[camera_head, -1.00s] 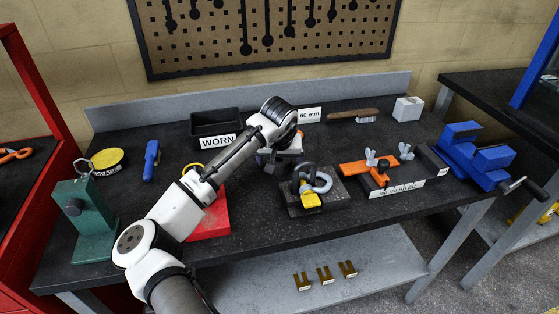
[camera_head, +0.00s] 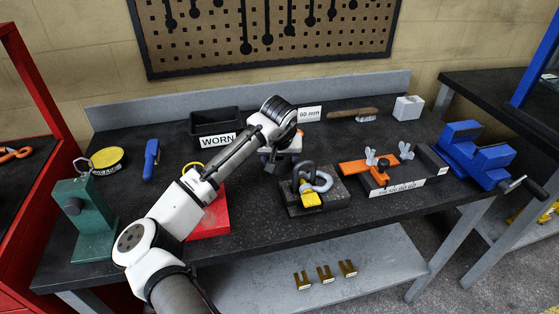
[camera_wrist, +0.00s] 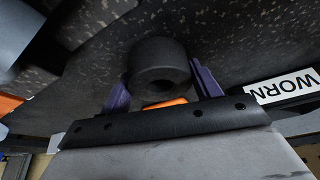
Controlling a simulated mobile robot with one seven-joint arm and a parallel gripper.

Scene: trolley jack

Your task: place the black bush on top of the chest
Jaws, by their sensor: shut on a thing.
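The black bush (camera_wrist: 157,66) is a short dark cylinder with a hole, between the two purple fingers of my gripper (camera_wrist: 160,88) in the wrist view. My gripper is shut on it. In the head view my gripper (camera_head: 272,165) is over the middle of the bench, and the bush is small and partly hidden by the hand. A red cabinet with a dark top (camera_head: 22,215), which looks like the chest, stands at the left edge, well away from my gripper. Orange-handled pliers (camera_head: 14,154) lie on its top.
The dark bench (camera_head: 262,232) carries a black WORN bin (camera_head: 216,124), a red block (camera_head: 212,220), a padlock on a dark block (camera_head: 308,196), an orange clamp fixture (camera_head: 378,170), a blue vise (camera_head: 476,158) and a green stand (camera_head: 84,215). A blue tool (camera_head: 151,160) lies left.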

